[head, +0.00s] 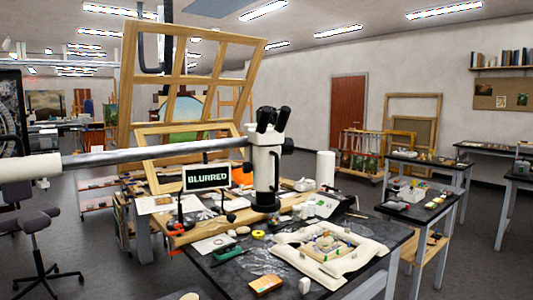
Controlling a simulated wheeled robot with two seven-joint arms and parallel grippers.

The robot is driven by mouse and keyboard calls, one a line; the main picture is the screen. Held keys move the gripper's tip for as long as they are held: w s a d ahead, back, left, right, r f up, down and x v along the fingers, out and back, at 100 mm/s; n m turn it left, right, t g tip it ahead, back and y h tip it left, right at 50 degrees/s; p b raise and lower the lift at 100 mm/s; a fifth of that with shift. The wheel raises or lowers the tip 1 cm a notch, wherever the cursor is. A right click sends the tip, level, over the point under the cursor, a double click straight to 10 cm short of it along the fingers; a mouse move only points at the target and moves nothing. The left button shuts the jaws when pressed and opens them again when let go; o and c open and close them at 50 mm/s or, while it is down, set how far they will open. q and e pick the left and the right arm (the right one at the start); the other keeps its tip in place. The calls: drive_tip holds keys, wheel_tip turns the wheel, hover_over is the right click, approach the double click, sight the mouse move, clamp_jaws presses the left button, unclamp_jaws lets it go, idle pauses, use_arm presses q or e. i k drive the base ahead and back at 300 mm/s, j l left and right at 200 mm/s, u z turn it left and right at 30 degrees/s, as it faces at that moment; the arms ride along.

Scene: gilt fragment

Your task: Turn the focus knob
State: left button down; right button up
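A white microscope (266,165) with black twin eyepieces (273,119) stands over the workbench, at the middle of the head view. A dark round knob (288,146) sticks out on the right side of its body; I cannot tell for sure whether it is the focus knob. A black sign (207,177) left of the microscope reads "BLURRED" in light green letters. A grey metal bar (150,154) runs from a white cylinder at the left edge to the microscope. Neither of my grippers shows in this view.
The dark workbench (225,272) holds a wooden board, small tools and a gilt frame fragment (328,245) on a pale cushion. A white roll (325,168) stands behind. A stool (37,222) is at left.

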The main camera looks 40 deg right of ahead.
sight(288, 148)
drive_tip(key=l, duration=1)
drive_tip(key=l+z, duration=0.1)
drive_tip(key=l, duration=0.85)
drive_tip(key=i+l, duration=0.15)
drive_tip(key=l, duration=1.8)
drive_tip(key=z, duration=0.05)
